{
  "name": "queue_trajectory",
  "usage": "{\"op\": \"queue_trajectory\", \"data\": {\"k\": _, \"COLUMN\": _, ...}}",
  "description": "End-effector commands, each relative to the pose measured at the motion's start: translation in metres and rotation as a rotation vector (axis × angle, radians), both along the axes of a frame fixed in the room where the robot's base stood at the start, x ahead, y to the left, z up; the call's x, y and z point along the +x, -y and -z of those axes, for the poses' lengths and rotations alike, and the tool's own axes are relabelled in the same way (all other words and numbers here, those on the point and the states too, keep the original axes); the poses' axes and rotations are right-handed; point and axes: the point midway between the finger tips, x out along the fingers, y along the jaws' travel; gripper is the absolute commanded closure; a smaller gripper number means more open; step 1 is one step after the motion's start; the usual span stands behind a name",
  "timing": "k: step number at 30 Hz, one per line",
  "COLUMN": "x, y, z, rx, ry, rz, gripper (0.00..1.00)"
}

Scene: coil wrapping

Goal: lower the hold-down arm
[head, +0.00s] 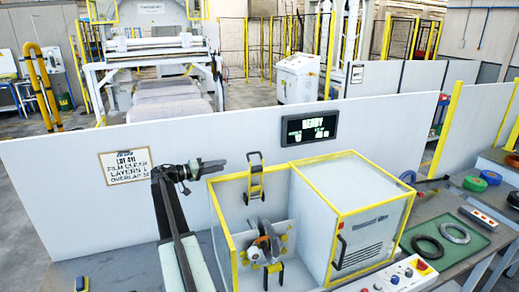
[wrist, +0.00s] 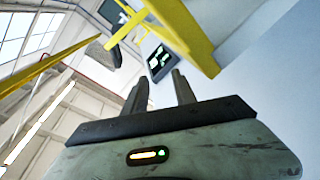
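The wrapping machine is an open-fronted yellow-framed cell (head: 236,262) with a closed cabinet (head: 365,190) on its right. A yellow bracket with dark ends (head: 256,178), which looks like the hold-down arm, stands up above the cell's back, over the coil unit (head: 266,245). My gripper (head: 220,165) is to the left of this bracket and apart from it. In the wrist view, the two fingers of my gripper (wrist: 160,90) stand apart with nothing between them. Yellow bars (wrist: 180,30) and a grey rounded part (wrist: 103,52) show beyond; I cannot tell which belong to the hold-down arm.
A dark display (head: 309,128) hangs on the grey partition behind the cell; it also shows in the wrist view (wrist: 160,62). A control panel (head: 395,278) with a red button is in front. Rings (head: 427,246) lie on a green mat at right. A notice (head: 125,164) hangs at left.

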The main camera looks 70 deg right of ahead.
Motion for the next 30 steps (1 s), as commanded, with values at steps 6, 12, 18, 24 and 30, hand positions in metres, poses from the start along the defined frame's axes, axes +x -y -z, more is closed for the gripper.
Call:
{"op": "queue_trajectory", "data": {"k": 6, "x": -0.086, "y": 0.029, "z": -0.050, "rx": -0.126, "ry": 0.028, "rz": 0.164, "gripper": 0.67}}
{"op": "queue_trajectory", "data": {"k": 12, "x": -0.105, "y": 0.033, "z": -0.056, "rx": -0.163, "ry": 0.034, "rz": 0.203, "gripper": 0.67}}
{"op": "queue_trajectory", "data": {"k": 18, "x": -0.117, "y": 0.042, "z": -0.055, "rx": -0.162, "ry": 0.034, "rz": 0.207, "gripper": 0.67}}
{"op": "queue_trajectory", "data": {"k": 24, "x": -0.145, "y": 0.064, "z": -0.054, "rx": -0.160, "ry": 0.034, "rz": 0.208, "gripper": 0.67}}
{"op": "queue_trajectory", "data": {"k": 30, "x": -0.168, "y": 0.083, "z": -0.054, "rx": -0.160, "ry": 0.034, "rz": 0.207, "gripper": 0.67}}
